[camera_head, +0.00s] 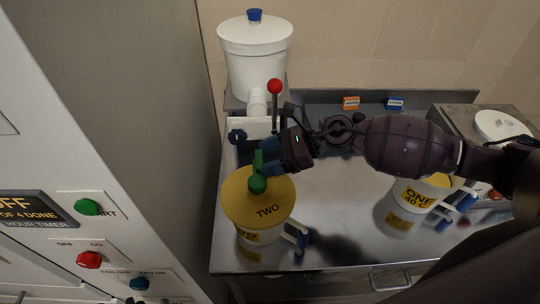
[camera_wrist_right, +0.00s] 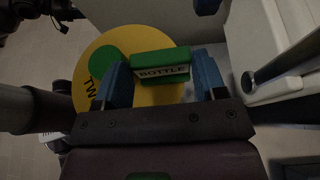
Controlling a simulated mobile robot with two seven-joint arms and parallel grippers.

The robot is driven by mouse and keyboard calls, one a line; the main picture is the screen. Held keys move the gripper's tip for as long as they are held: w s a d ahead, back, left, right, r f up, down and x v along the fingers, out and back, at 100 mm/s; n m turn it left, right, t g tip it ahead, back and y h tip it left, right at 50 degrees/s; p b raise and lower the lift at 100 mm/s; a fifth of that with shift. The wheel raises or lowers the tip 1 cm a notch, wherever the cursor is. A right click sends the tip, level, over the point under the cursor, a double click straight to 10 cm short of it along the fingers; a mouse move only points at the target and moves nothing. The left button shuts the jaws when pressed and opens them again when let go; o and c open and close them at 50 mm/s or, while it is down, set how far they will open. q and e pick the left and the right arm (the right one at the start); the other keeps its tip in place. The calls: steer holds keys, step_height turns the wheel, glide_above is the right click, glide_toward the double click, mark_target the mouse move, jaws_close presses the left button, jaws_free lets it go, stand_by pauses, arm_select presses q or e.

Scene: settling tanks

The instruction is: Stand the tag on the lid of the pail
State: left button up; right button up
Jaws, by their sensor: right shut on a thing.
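The tag is a small green block (camera_head: 258,160) marked BOTTLE, and its lettered face shows in the right wrist view (camera_wrist_right: 163,72). My right gripper (camera_head: 268,158) is shut on it, with a blue finger on each side of the tag in the wrist view (camera_wrist_right: 162,82). A white pail (camera_head: 248,238) stands at the front left of the bench. Its round yellow lid (camera_head: 235,205) reads TWO and has a green knob (camera_head: 257,185). The tag is over the lid's far part, beside the knob; I cannot tell whether it touches the lid. My left gripper is not in view.
A second white pail (camera_head: 405,193) with a yellow lid marked ONE stands on the right, partly behind my arm. A white tank (camera_head: 255,65) with a red-knobbed lever (camera_head: 274,87) stands behind. A control panel (camera_head: 90,235) is at left. The steel bench's middle (camera_head: 335,215) is clear.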

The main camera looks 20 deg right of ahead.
steer(key=shift+f, duration=0.15)
steer(key=o, duration=0.6)
steer(key=shift+r, duration=0.25)
steer(key=b+v, duration=0.2)
steer(key=v, duration=1)
steer(key=shift+f, duration=0.1)
